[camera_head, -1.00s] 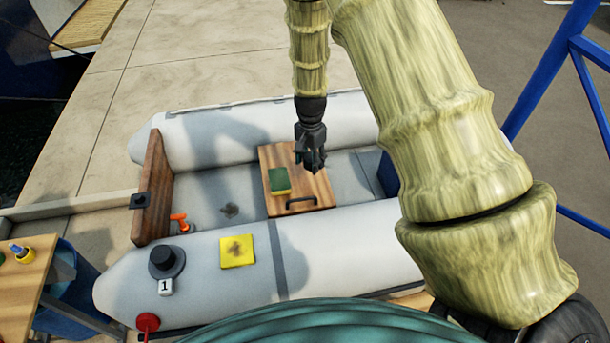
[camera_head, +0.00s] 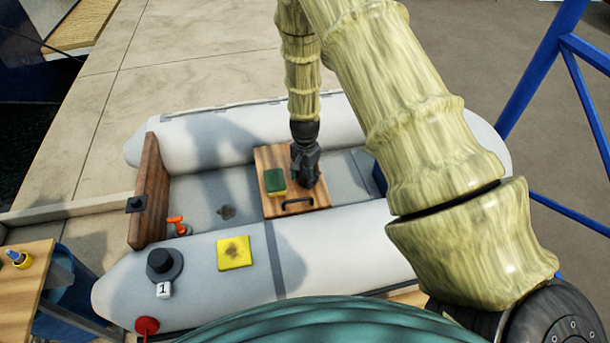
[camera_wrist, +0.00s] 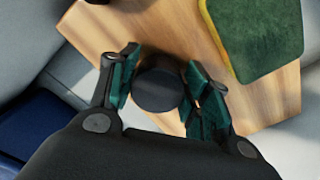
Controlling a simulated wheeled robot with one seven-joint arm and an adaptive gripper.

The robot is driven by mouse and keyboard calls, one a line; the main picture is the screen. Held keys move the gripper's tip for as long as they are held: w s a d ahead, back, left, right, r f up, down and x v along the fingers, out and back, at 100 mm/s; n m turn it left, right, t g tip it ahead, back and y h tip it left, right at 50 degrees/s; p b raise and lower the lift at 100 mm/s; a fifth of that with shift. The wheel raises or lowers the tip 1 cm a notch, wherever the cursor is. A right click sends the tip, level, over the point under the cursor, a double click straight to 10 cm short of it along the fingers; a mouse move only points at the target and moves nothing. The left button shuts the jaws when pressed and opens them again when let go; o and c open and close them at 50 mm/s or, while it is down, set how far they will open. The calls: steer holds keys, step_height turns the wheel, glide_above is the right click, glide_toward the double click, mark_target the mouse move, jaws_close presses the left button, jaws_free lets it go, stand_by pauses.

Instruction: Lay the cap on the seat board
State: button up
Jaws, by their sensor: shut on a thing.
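The wooden seat board (camera_head: 275,209) lies across the inside of the grey inflatable boat. My gripper (camera_head: 306,180) is over the board's right part, pointing down. In the wrist view my gripper (camera_wrist: 160,90) is shut on a round black cap (camera_wrist: 157,90), with a green-faced fingertip on each side. The cap is at or just above the wood; I cannot tell whether it touches. In the head view the cap is hidden by the gripper. A green and yellow sponge (camera_head: 275,182) lies on the board left of the gripper; it also shows in the wrist view (camera_wrist: 258,35).
An orange-handled thing (camera_head: 178,226) lies at the boat's left.

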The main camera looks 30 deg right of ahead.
mark_target(305, 174)
steer(key=shift+f, duration=0.15)
steer(key=o, duration=1)
steer(key=shift+c, duration=0.2)
step_height(305, 174, up, 12)
steer(key=b, duration=0.1)
steer(key=shift+r, duration=0.2)
